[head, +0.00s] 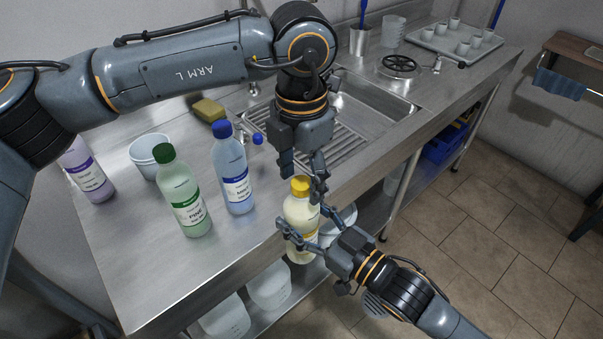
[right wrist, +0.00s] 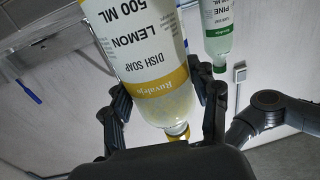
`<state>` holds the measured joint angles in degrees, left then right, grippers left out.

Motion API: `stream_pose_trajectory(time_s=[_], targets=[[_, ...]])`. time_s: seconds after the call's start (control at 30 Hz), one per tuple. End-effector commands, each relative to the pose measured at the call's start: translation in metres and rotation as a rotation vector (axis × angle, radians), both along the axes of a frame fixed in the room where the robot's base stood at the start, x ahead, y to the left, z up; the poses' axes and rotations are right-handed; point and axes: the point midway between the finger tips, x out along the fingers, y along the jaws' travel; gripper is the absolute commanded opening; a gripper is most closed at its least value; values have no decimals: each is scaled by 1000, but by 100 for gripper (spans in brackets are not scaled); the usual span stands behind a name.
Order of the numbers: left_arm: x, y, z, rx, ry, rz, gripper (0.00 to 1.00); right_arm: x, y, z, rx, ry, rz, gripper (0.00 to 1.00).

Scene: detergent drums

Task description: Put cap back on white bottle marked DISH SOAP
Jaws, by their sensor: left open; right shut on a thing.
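The white DISH SOAP bottle (head: 299,217), with a yellow lemon label, is held upright off the counter's front edge by my right gripper (head: 311,226), whose fingers are shut around its body. The right wrist view shows its DISH SOAP LEMON label (right wrist: 155,65) between the fingers (right wrist: 165,108), upside down in the picture. The yellow cap (head: 300,186) is at the bottle's top; it also shows in the right wrist view (right wrist: 178,133). Whether it is seated fully, I cannot tell. My left gripper (head: 303,173) is open, fingers pointing down, right at the cap.
A green-capped bottle (head: 185,195), a blue-capped bottle (head: 232,170), a purple-labelled bottle (head: 90,175) and a pale tub (head: 146,158) stand on the steel counter (head: 130,260). A sponge (head: 208,110) lies behind, near the sink (head: 375,105). White tubs (head: 268,288) sit on the lower shelf.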

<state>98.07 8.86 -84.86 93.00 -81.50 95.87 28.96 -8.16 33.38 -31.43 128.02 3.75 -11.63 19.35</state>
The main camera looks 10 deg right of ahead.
Motion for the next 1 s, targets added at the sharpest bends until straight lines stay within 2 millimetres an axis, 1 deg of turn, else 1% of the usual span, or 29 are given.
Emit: stream_pose_trajectory(time_s=[0.17,0.27,0.6,0.7,0.83,1.0], targets=[[0,0,5,0,-1,1,57,0,0,2,2,-4,1,0],[1,0,17,-1,-3,1,57,0,0,2,2,-4,1,0],[2,0,88,-1,-3,1,57,0,0,2,2,-4,1,0],[2,-1,103,-1,-2,1,57,0,0,2,2,-4,1,0],[1,0,115,0,0,0,57,0,0,2,2,-4,1,0],[1,0,120,0,1,0,57,0,0,2,2,-4,1,0]])
